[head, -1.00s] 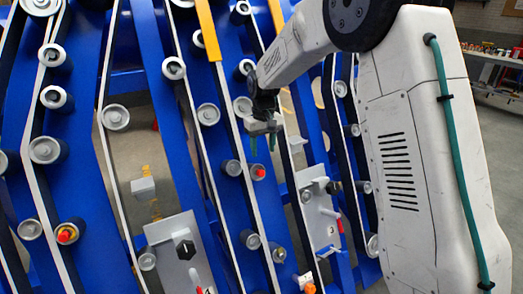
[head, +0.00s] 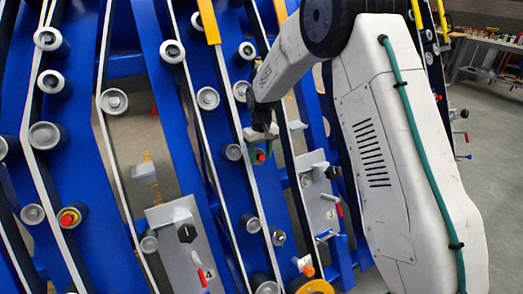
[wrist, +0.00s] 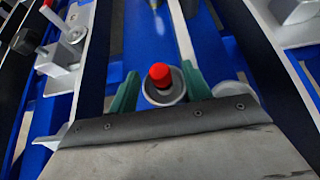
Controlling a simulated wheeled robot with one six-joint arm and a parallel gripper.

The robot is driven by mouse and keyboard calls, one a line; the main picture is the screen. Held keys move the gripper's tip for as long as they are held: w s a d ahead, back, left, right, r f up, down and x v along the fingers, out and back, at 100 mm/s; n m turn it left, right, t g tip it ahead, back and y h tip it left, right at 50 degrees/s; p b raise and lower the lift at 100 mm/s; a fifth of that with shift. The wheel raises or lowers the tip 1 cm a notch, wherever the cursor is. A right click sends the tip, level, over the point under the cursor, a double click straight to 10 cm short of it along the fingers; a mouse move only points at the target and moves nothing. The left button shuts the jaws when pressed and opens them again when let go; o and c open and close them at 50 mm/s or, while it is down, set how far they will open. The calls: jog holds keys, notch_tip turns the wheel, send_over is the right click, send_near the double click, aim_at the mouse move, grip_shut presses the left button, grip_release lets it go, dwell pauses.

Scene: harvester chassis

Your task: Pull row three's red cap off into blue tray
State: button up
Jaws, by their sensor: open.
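A red cap (wrist: 160,74) stands on a round grey roller end in the wrist view. In the head view this red cap (head: 260,156) is partly hidden by a finger of my gripper (head: 264,146). My gripper (wrist: 160,86) is open, with one green finger on each side of the cap and roller end. A gap shows between each finger and the cap. Another red cap (head: 69,217) sits on a roller end at the far left of the head view. I see no blue tray in either view.
Blue upright frames (head: 152,100) with pale belts and many rollers fill the left and middle. Grey plates with levers (head: 186,235) (head: 318,195) jut out near the cap. An orange cap (head: 308,270) is lower down. Open floor (head: 490,160) lies at the right.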

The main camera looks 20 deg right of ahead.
jog(key=c, duration=1.1)
jog(key=shift+o, duration=0.2)
jog(key=shift+s+r, duration=0.1)
jog(key=shift+s+d+r, duration=0.15)
jog(key=shift+s+r, duration=0.3)
jog(key=shift+s, duration=0.3)
jog(key=shift+s+d+r, duration=0.15)
jog(key=shift+s+r, duration=0.25)
jog(key=shift+s, duration=0.3)
